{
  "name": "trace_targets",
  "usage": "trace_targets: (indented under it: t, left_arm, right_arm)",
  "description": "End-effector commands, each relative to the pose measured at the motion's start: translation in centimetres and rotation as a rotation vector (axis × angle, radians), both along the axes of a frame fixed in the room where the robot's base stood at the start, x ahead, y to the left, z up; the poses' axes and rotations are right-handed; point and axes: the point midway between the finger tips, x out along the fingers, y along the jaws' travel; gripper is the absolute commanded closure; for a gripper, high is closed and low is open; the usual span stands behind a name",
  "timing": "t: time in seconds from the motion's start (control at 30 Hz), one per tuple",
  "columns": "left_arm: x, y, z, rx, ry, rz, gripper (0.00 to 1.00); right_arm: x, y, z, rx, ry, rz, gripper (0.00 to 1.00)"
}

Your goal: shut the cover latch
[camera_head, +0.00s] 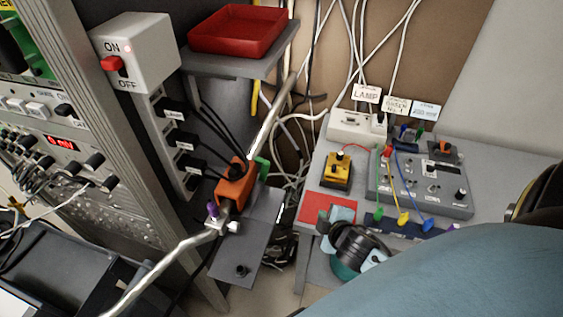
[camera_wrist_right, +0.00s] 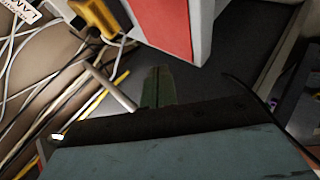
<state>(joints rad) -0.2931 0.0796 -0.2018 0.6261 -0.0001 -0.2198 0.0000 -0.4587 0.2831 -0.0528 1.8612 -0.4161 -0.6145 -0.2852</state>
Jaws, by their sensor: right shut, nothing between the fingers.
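No part is clearly recognisable as the cover latch. An orange box (camera_head: 235,184) with a black top sits on a slanted metal pipe, with a purple knob (camera_head: 213,210) and a silver fitting beside it. A grey plate (camera_head: 255,235) with a small black knob (camera_head: 241,271) lies below and right of the box. My right gripper (camera_head: 323,221) is right of the plate, apart from it, at the table's left edge near a red card. In the right wrist view its dark green fingers (camera_wrist_right: 157,86) are together and empty. My left gripper is not in view.
A table (camera_head: 312,178) at right carries the red card (camera_head: 318,207), a yellow box (camera_head: 338,170) and a control panel (camera_head: 420,182). A red tray (camera_head: 238,30) sits on a shelf at the back. Loose cables hang between rack and table.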

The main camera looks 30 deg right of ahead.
Motion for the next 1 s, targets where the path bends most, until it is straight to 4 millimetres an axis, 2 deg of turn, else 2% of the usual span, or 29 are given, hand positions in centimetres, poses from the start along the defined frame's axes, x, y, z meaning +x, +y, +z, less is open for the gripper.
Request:
trace_targets:
  t: [0.03, 0.1, 0.27, 0.43, 0.53, 0.7, 0.83, 1.0]
  left_arm:
    - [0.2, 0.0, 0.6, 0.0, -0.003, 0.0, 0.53]
    - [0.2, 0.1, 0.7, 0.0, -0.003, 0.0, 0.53]
    - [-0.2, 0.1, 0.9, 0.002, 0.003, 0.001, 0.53]
    - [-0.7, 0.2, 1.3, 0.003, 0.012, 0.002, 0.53]
    - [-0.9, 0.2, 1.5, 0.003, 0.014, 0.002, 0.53]
    - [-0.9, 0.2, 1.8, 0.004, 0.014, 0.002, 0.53]
    - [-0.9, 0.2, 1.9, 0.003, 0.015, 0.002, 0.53]
    - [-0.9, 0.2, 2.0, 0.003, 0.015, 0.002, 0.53]
  right_arm:
    - [1.8, -1.3, 3.7, -0.121, -0.081, 0.081, 1.0]
    - [3.4, -2.3, 6.5, -0.278, -0.162, 0.2, 1.0]
    - [6.2, -2.9, 11.4, -0.63, -0.306, 0.483, 1.0]
    - [7.7, -1.9, 15.6, -1.101, -0.426, 0.899, 1.0]
    - [7.4, -1.2, 16.4, -1.392, -0.463, 1.193, 1.0]
    - [5.9, -1.9, 15.5, -1.72, -0.454, 1.618, 1.0]
    - [4.9, -2.9, 14.8, -1.83, -0.433, 1.812, 1.0]
    - [4.8, -3.1, 14.0, -1.867, -0.421, 1.891, 1.0]
